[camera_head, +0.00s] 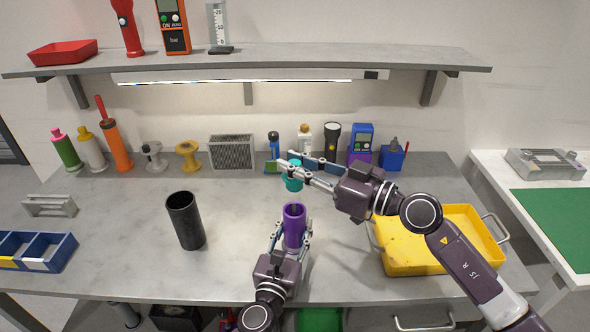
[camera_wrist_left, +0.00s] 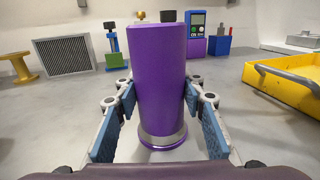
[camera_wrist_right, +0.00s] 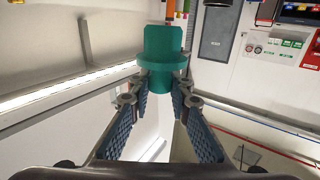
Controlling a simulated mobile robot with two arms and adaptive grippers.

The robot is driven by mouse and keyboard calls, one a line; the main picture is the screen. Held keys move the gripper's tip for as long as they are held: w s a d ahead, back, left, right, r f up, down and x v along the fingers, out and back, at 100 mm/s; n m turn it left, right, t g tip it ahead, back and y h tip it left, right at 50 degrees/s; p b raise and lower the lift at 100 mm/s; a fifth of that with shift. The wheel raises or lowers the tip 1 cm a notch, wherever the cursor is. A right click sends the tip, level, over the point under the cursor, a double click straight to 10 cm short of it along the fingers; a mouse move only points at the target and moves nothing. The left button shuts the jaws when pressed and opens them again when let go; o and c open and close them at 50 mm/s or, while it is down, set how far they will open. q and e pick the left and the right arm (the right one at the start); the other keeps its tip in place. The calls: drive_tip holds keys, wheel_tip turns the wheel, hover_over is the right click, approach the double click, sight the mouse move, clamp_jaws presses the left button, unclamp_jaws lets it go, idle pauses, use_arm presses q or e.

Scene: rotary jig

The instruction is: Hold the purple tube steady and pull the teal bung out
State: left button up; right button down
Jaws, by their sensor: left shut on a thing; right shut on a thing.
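The purple tube (camera_head: 294,224) stands upright on the bench in the head view; its top is an open dark mouth. It also fills the middle of the left wrist view (camera_wrist_left: 160,85), with a grey ring near its foot. My left gripper (camera_head: 291,238) is shut on the tube, one finger on each side. The teal bung (camera_head: 293,180) is above and apart from the tube's mouth. In the right wrist view the bung (camera_wrist_right: 163,50) shows its wide flange between the fingertips. My right gripper (camera_head: 284,166) is shut on the bung and partly hides it.
A black open cylinder (camera_head: 186,222) stands left of the tube. A yellow tray (camera_head: 410,266) lies to the right, under my right arm. A blue bin (camera_head: 62,252) is at the left edge. Bottles, spools and a grey filter block (camera_head: 231,152) line the back.

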use_arm(q)
drive_tip(key=o, duration=1.4)
drive_tip(key=v, duration=1.2)
drive_tip(key=shift+w, duration=0.15)
